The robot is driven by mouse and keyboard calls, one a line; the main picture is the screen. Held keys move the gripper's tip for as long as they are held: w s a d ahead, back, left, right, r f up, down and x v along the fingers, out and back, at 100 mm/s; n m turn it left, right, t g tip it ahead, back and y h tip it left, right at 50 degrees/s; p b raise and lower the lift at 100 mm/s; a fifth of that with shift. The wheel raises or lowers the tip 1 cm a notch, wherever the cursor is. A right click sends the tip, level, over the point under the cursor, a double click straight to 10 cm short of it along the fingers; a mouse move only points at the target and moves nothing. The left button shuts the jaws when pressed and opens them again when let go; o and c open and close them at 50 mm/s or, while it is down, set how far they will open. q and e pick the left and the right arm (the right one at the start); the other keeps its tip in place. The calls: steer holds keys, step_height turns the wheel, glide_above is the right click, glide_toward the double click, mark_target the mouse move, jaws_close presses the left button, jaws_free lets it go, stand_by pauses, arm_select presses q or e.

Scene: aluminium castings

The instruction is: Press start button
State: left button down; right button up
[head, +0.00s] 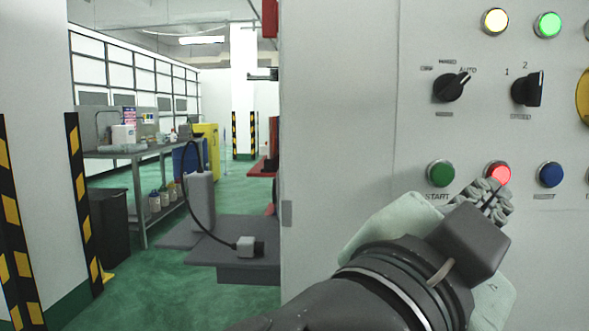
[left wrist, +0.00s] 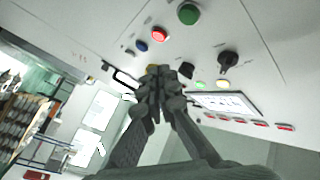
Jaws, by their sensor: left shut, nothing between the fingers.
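The green start button (head: 441,173), labelled START, sits on the grey control panel (head: 340,120) and looks unlit. In the left wrist view, a green button (left wrist: 188,14) shows at the top, beyond my fingers. My left gripper (head: 490,198) is shut and empty. In the head view its fingertips are to the right of and a little below the start button, overlapping the lower edge of the glowing red button (head: 498,172). In the left wrist view the closed fingertips (left wrist: 160,76) appear apart from the green button. My right gripper is not in view.
A blue button (head: 551,175) is right of the red one. Two black rotary knobs (head: 451,87) (head: 527,89) and lit yellow (head: 495,21) and green (head: 547,25) lamps are above. A workbench (head: 140,152) and striped pillars (head: 75,165) stand far left.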

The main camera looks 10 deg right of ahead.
mark_target(449, 182)
arm_select(q)
steer(key=w, duration=0.2)
steer(key=w+d, duration=0.1)
steer(key=w, duration=0.3)
steer(key=shift+w+d, duration=0.15)
steer(key=shift+d, duration=0.1)
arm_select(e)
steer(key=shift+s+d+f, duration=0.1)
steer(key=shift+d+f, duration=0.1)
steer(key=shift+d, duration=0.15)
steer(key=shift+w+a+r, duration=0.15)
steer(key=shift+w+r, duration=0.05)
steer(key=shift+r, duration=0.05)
arm_select(q)
steer(key=shift+w, duration=0.1)
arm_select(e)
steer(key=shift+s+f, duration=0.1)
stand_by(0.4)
arm_select(q)
steer(key=shift+w+d, duration=0.1)
steer(key=shift+w, duration=0.2)
steer(key=shift+w, duration=0.15)
stand_by(0.4)
